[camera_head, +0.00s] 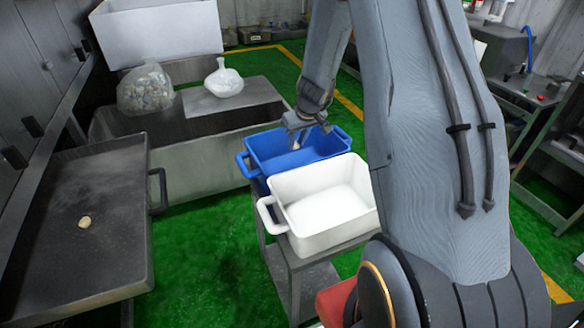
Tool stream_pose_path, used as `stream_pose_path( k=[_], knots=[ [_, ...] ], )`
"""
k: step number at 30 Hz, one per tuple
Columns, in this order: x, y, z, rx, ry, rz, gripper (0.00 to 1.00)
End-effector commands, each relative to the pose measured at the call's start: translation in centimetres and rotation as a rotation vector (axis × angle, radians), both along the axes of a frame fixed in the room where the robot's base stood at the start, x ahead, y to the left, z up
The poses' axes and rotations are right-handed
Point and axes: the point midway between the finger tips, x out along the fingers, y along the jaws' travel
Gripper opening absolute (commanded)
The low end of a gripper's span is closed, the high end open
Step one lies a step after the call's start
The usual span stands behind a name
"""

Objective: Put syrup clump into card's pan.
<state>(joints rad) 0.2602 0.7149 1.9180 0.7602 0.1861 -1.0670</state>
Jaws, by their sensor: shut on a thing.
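My gripper (299,140) points down over the blue pan (262,172), shut on a small pale clump that is mostly hidden by the fingers. I cannot tell whether this is the syrup clump. The white pan (286,224) stands in front of the blue one and looks empty. Another small, pale tan clump (85,222) lies on the dark metal tray (110,185) at the left. No label or card shows on either pan, so I cannot tell which is the card's pan.
Both pans stand on a small grey metal stand (288,268). Behind are a metal trough (190,160), a clear bag of mixed bits (146,88) and a tied white bag (224,78). My arm hides much of the right side. Green floor is open between tray and stand.

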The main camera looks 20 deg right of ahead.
Motion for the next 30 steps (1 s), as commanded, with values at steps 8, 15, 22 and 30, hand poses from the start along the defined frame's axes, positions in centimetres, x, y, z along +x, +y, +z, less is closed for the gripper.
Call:
stream_pose_path(
  k=[8, 15, 22, 30],
  knots=[
    [0.0, -0.1, -4.4, 0.001, 0.003, -0.004, 0.03],
    [0.0, 0.0, -5.9, 0.001, 0.002, 0.0, 0.03],
    [0.0, 0.1, -8.7, 0.002, 0.002, 0.001, 0.03],
    [0.0, 0.1, -9.8, 0.0, 0.001, 0.001, 0.03]
  ],
)
